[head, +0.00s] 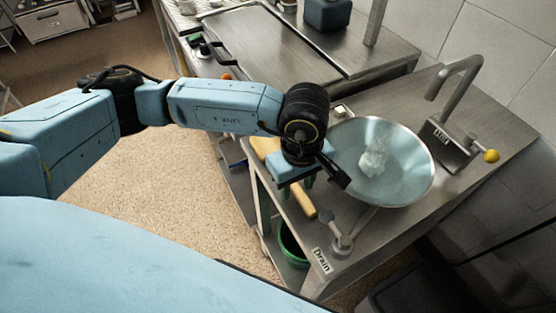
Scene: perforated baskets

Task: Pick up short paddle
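A tan wooden piece, likely the short paddle (302,202), lies near the front left edge of the metal sink counter. Its lower end shows just below my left gripper (312,184). Another tan part shows above and to the left of the gripper, and the gripper hides what lies between. My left gripper points down over the wood, left of the round basin. My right gripper is not in view.
A round metal basin (402,187) with a pale clump inside is close to the gripper's right. A faucet (457,80) stands behind it. A drain lever (343,242) is at the counter's front. A green bucket (291,246) sits below. Open floor lies left.

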